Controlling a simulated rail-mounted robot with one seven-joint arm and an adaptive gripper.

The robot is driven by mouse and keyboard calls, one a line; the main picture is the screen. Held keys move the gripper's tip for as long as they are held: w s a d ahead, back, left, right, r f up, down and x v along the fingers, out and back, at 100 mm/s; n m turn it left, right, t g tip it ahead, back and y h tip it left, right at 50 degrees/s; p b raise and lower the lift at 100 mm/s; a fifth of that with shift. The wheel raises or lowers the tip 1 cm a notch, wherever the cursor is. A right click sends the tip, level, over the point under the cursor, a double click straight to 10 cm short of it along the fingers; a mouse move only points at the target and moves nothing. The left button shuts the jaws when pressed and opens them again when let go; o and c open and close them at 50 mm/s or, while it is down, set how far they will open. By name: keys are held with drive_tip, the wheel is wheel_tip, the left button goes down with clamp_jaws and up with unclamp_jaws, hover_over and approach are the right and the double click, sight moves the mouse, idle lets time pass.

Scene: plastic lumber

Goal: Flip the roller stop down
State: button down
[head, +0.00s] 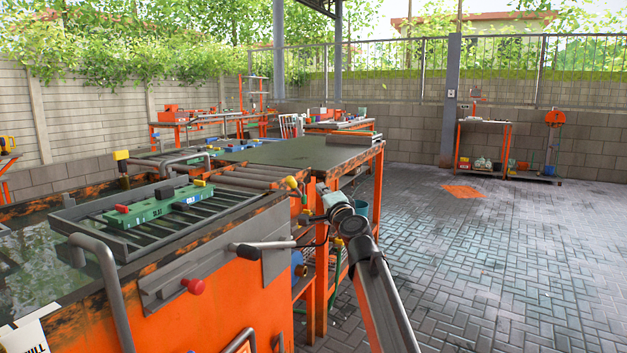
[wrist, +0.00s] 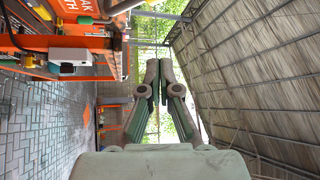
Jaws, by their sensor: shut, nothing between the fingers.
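A set of rollers (head: 255,178) bridges the near orange tank bench and the dark-topped table behind it. Small yellow and red parts (head: 293,184) stand at the rollers' right end, close to my gripper; I cannot tell surely which part is the roller stop or how it is tilted. My gripper (head: 318,217) is right of the rollers' end, beside the bench frame, small and partly merged with the background. In the wrist view my gripper (wrist: 157,68) has its two fingers together with nothing between them. No roller stop is clear in the wrist view.
A grey rack (head: 160,222) with green moulds lies on the near bench (head: 225,300). A grey lever (head: 262,247) with a dark knob and a red knob (head: 193,286) stick out from its front. The paved floor (head: 480,260) at right is open.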

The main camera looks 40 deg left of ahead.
drive_tip(key=shift+s+d+f, duration=0.25)
drive_tip(key=shift+d+f, duration=0.3)
drive_tip(key=shift+d, duration=0.2)
